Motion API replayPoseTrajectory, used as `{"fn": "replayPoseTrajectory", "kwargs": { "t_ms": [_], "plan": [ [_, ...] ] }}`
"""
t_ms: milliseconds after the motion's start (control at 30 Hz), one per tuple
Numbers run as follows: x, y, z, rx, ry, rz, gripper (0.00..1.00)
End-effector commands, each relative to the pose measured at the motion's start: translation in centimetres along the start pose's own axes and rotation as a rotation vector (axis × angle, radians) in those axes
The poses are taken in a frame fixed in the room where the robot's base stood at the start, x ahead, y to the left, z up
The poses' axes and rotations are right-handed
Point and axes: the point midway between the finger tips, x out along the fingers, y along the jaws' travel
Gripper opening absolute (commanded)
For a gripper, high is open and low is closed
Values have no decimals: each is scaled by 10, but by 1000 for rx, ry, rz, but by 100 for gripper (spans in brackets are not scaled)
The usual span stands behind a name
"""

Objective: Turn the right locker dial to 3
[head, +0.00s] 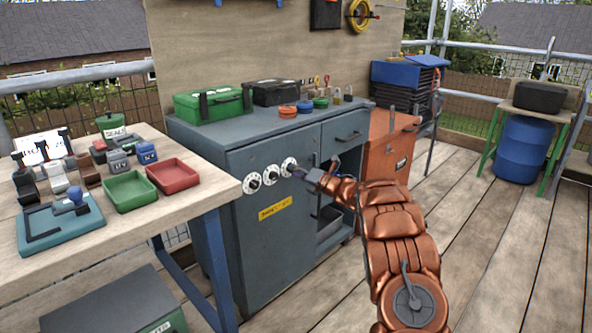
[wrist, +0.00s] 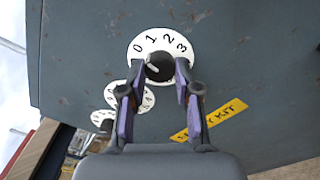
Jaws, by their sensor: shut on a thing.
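The right locker dial (head: 289,163) is the rightmost of three white dials on the grey locker's door (head: 275,235). In the wrist view its white face (wrist: 166,40) shows the numbers 0, 1, 2 and 3 around a black knob (wrist: 160,68). A light pointer mark on the knob's left side points up-left, roughly toward 0. My gripper (wrist: 161,72) is shut on the knob, one finger on each side; it also shows in the head view (head: 300,172). The middle dial (head: 270,175) and left dial (head: 252,183) stand beside it.
A yellow label (head: 275,208) is below the dials. A wooden table (head: 120,225) with trays and small blocks stands at the left. Green and black cases sit on the locker top. An orange cabinet (head: 392,150) stands to the right.

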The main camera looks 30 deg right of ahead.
Motion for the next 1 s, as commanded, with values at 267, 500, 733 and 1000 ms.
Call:
{"fn": "replayPoseTrajectory", "kwargs": {
  "t_ms": [267,500,733,1000],
  "plan": [
    [0,3,2,242,-8,6,0],
    [0,3,2,473,-16,14,0],
    [0,2,1,692,-25,21,0],
    [0,4,1,946,-31,31,0]
  ]
}}
